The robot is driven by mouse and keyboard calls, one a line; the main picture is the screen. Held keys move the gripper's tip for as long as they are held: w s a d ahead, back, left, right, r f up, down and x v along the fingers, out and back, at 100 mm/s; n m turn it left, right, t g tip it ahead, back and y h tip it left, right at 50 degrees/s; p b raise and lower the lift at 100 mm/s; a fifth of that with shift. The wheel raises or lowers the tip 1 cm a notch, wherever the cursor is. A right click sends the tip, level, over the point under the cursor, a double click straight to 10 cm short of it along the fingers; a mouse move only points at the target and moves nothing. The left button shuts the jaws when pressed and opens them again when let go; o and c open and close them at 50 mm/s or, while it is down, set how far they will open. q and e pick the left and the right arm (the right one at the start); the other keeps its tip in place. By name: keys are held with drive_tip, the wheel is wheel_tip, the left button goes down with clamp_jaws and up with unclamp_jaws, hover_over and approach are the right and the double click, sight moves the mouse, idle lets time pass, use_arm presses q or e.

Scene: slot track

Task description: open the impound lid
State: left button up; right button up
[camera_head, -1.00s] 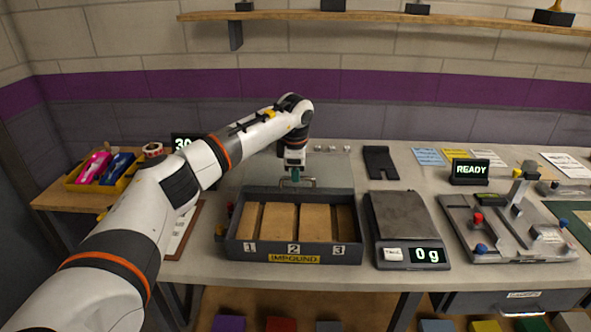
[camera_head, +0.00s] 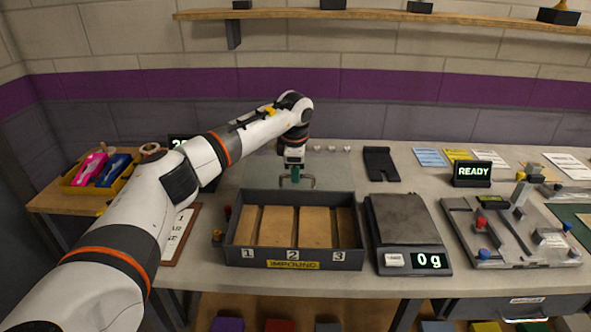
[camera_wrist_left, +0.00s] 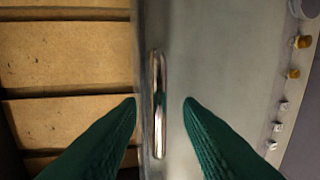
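The dark impound box (camera_head: 258,261) stands on the bench, with compartments numbered 1, 2 and 3 and brown floors in plain view. Behind it is a flat grey panel that looks like its lid (camera_head: 335,167), with a metal loop handle (camera_head: 311,181) along its near edge. My left gripper (camera_head: 295,178) points down at this handle. In the left wrist view the green fingertips of my left gripper (camera_wrist_left: 160,101) stand apart, one on each side of the handle (camera_wrist_left: 158,105), with gaps to it. The lid (camera_wrist_left: 220,75) lies right of the handle there. My right gripper is not in view.
A scale (camera_head: 400,218) reading 0 g stands close right of the box. A track board (camera_head: 505,250) is farther right. A yellow tray (camera_head: 75,183) with pink and blue items sits left. Small knobs (camera_wrist_left: 293,74) line the bench beyond the lid. A shelf (camera_head: 380,18) hangs above.

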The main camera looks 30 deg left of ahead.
use_arm(q)
wheel_tip(320, 180, up, 12)
drive_tip(key=s+d+b, duration=0.1)
drive_tip(key=s, duration=0.1)
idle(0.4)
drive_tip(key=shift+d+f, duration=0.1)
drive_tip(key=shift+f, duration=0.05)
